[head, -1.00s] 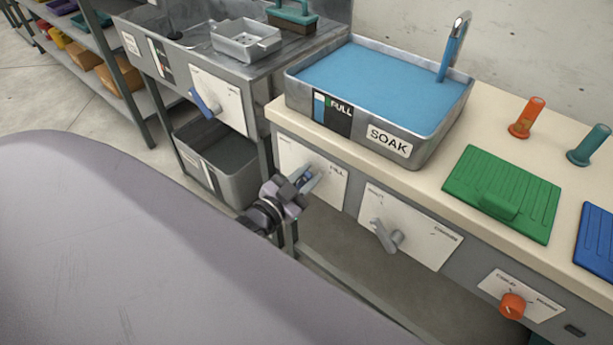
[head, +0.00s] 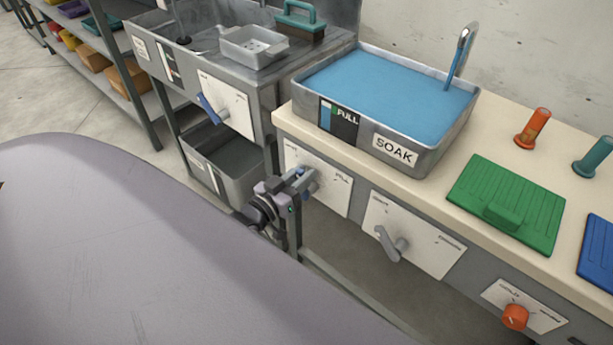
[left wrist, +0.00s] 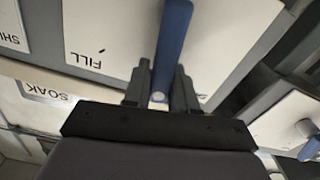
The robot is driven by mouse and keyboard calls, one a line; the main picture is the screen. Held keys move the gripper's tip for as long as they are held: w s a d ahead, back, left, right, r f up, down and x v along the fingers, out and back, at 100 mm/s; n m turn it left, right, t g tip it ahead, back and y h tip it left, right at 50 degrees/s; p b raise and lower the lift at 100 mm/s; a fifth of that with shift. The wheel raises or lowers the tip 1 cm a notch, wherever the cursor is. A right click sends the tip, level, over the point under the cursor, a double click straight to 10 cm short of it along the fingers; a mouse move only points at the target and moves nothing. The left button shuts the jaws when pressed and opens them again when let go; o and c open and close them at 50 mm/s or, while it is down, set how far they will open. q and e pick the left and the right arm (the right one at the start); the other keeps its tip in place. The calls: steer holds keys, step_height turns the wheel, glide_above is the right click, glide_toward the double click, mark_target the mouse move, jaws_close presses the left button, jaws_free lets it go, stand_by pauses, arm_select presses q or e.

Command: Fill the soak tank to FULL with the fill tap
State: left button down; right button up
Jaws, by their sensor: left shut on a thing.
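The soak tank (head: 437,155) stands on the counter, with blue water (head: 390,85) near its rim. Its front gauge (head: 338,122) has a green FULL mark at the top; the exact level on it is too small to read. The chrome spout (head: 466,42) hangs over the back right, with a blue strip below it reaching the water. The fill tap's blue handle (left wrist: 175,38) is on the white FILL panel (head: 333,188). My left gripper (head: 300,183) is shut on this handle. In the left wrist view its fingers (left wrist: 160,92) flank the handle. My right gripper is not in view.
A grey lever (head: 390,243) and an orange knob (head: 515,316) are right of the FILL panel. A sink unit with another blue lever (head: 212,108) stands left. A grey bin (head: 225,165) sits below it. Green (head: 508,203) and blue lids lie on the counter.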

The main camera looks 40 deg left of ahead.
arm_select(q)
steer(key=a+n, duration=0.1)
steer(key=n+b, duration=0.1)
steer(key=n, duration=0.1)
steer(key=shift+a+f, duration=0.4)
steer(key=shift+w+a+f+n+b, duration=0.1)
steer(key=shift+a+f+n+b, duration=0.15)
steer(key=shift+n, duration=0.6)
steer(key=shift+a+f+n+b, duration=0.1)
steer(key=shift+a+n+b, duration=0.15)
steer(key=shift+n, duration=0.6)
steer(key=shift+a, duration=0.1)
steer(key=c, duration=1)
jaws_free()
steer(key=s+p, duration=0.1)
steer(key=s, duration=0.6)
steer(key=shift+a, duration=0.3)
